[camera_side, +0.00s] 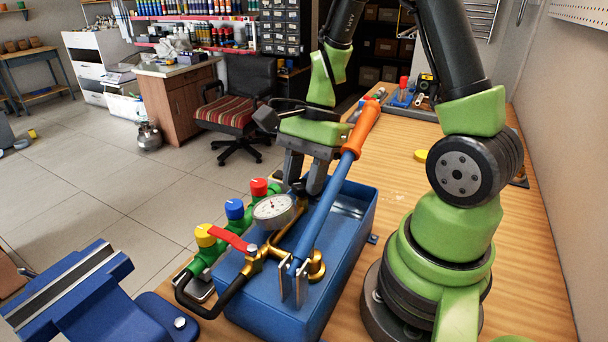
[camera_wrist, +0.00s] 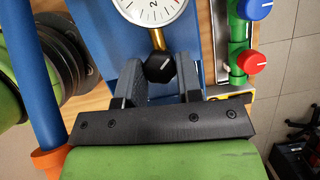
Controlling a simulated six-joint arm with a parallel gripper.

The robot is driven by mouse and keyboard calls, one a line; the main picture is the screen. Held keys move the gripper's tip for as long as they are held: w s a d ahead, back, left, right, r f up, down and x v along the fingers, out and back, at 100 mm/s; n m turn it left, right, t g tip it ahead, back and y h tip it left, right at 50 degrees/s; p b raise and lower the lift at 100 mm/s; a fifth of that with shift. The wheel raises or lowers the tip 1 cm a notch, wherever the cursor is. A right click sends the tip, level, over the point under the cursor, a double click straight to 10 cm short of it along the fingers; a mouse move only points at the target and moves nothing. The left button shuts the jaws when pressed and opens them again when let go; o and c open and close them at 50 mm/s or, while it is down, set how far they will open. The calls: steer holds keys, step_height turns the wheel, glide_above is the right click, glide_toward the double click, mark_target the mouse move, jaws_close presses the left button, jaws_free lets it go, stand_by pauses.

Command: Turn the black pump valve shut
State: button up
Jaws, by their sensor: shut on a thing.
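The black pump valve knob (camera_wrist: 160,68) sits between my fingers in the wrist view, just below the gauge. A pale line marks its face. My gripper (camera_wrist: 161,74) is shut on it, one finger on each side. In the side view my gripper (camera_side: 304,186) reaches down over the far part of the blue pump tank, behind the gauge, and its fingers and the gauge hide most of the knob. The white-faced gauge (camera_side: 273,207) stands on brass piping; it also shows in the wrist view (camera_wrist: 152,6). The blue pump tank (camera_side: 262,305) stands on the bench.
The blue pump lever (camera_side: 325,210) with its orange grip (camera_side: 361,128) slants up close beside my gripper. A green manifold with yellow, blue (camera_side: 234,209) and red knobs lies to the left. A red-handled valve (camera_side: 231,240) and blue vise (camera_side: 75,290) are nearer. Bare wooden bench (camera_side: 395,180) lies right.

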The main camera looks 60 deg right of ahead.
steer(key=o, duration=0.6)
steer(key=shift+o, duration=0.2)
steer(key=shift+r, duration=0.1)
steer(key=v, duration=0.9)
steer(key=shift+r, duration=0.35)
steer(key=shift+d, duration=0.15)
